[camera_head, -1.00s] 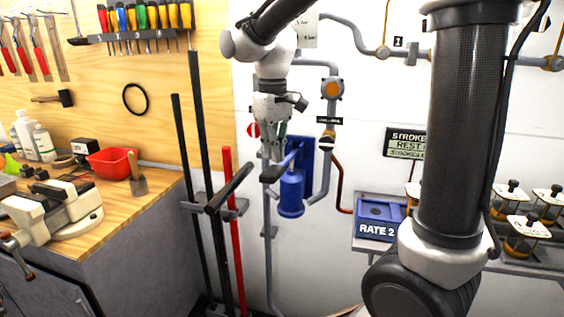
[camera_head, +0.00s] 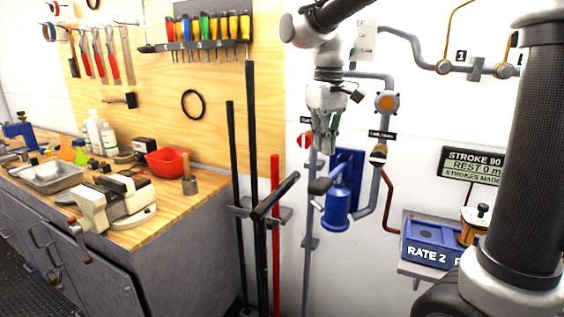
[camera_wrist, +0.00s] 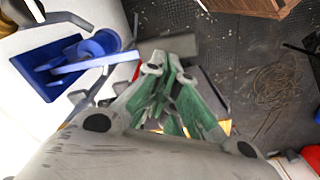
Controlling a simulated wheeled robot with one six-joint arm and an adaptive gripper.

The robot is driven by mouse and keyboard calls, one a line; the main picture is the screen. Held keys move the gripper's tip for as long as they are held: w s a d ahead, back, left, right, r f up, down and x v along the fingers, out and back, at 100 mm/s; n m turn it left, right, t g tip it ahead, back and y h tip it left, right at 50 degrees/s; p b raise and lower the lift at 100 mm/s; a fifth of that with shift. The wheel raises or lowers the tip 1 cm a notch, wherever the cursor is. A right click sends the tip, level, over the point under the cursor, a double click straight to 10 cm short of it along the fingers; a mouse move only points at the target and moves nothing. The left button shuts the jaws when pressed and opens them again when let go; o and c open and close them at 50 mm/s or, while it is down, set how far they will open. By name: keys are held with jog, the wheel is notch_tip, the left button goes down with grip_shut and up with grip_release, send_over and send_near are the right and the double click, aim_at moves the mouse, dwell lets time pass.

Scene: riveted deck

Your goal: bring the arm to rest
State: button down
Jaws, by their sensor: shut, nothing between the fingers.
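My gripper (camera_head: 325,150) hangs from my arm in front of the white wall, pointing down, its fingers together and empty. It is just above and to the left of the blue pump (camera_head: 336,208), close to the grey end of the pump's handle (camera_head: 320,186). I cannot tell from the head view whether they touch. In the wrist view the green-padded fingers (camera_wrist: 170,95) are closed, with the blue pump (camera_wrist: 92,48) to the upper left and its lever reaching toward them.
A stand with black bars and a red bar (camera_head: 275,230) is left of the pump. A workbench (camera_head: 190,208) with a vise (camera_head: 112,198) and a red bin (camera_head: 168,161) fills the left. Blue RATE 2 box (camera_head: 430,243) sits on a shelf at right.

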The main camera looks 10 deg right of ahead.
jog(key=s+d+f+m+t, duration=0.2)
jog(key=s+d, duration=0.5)
jog(key=s, duration=0.2)
jog(key=s+d+f+m+t, duration=0.1)
jog(key=s+d+m+t, duration=0.1)
jog(key=s+d, duration=0.6)
jog(key=shift+s+f+m, duration=0.4)
jog(key=shift+s, duration=0.75)
